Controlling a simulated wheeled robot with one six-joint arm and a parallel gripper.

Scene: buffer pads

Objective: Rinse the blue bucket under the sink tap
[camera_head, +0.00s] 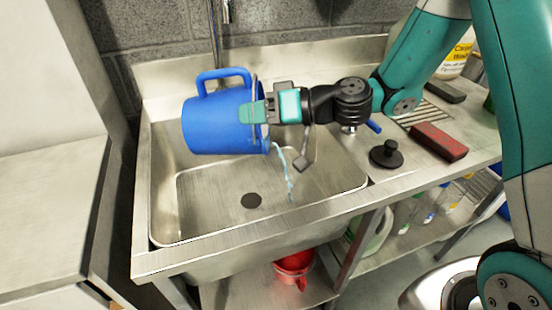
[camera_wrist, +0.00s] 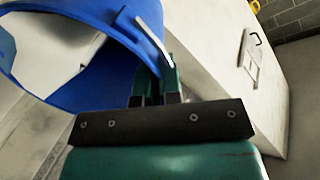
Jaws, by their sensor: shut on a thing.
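The blue bucket (camera_head: 212,125) is tipped on its side above the sink basin (camera_head: 322,182), with its mouth to the right. A thin stream of water (camera_head: 287,172) falls from its mouth toward the basin. My gripper (camera_head: 256,112) is shut on the bucket's rim at the right. In the wrist view the bucket's rim (camera_wrist: 75,104) curves across the upper left, and my gripper (camera_wrist: 157,85) meets it. The tap (camera_head: 226,14) is at the top edge, above and behind the bucket. The drain (camera_head: 251,201) shows in the basin floor.
A black knob-shaped object (camera_head: 386,154) and a red block (camera_head: 438,142) lie on the counter right of the basin. A red bucket (camera_head: 294,265) stands on the shelf below. A grey-white worktop (camera_head: 45,210) is at the left. A block wall (camera_head: 160,30) stands behind.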

